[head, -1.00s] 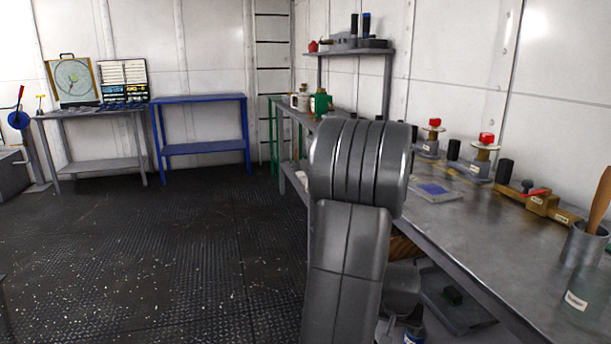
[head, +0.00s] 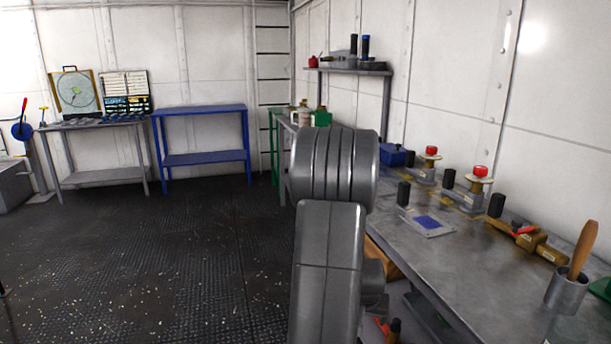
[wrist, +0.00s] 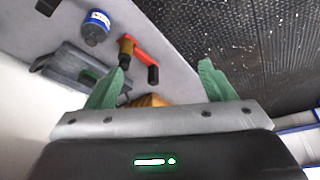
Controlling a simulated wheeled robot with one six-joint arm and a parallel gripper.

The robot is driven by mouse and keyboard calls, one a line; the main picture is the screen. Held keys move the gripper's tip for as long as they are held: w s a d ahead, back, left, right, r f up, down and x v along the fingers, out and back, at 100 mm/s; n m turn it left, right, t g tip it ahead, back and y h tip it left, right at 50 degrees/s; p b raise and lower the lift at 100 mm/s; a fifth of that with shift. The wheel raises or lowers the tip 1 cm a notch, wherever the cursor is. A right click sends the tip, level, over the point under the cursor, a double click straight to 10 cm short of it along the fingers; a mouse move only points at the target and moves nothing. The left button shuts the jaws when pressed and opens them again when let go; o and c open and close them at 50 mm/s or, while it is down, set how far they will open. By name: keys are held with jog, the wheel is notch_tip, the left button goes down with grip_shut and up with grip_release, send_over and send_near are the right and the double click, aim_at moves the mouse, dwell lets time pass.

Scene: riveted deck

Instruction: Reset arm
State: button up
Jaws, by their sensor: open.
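My gripper (wrist: 163,68) shows in the wrist view with its two green fingers spread wide apart. Nothing is held between them. My grey arm (head: 332,235) stands upright in the middle of the head view, in front of the near edge of the workbench (head: 450,265). The gripper itself is hidden in the head view. Past the fingers, in the wrist view, a red-handled tool (wrist: 141,53) and a blue-labelled can (wrist: 96,27) lie on a grey surface. A brownish-orange object (wrist: 150,100) shows low between the fingers, partly hidden.
The workbench holds a panel with a blue pad (head: 428,223), red-topped devices (head: 478,180) and a cup (head: 567,292) with a wooden handle. A blue table (head: 200,110) and a grey table (head: 95,125) stand at the back. The dark floor at left is clear.

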jog(key=shift+w+a+r+n+p, duration=0.15)
jog(key=shift+w+a+r+p, duration=0.2)
jog(key=shift+a+r+p, duration=0.3)
jog(key=shift+w+a+r+n+p, duration=0.15)
jog(key=shift+w+a+r+p, duration=0.2)
jog(key=shift+a+r+p, duration=0.2)
jog(key=shift+s, duration=0.1)
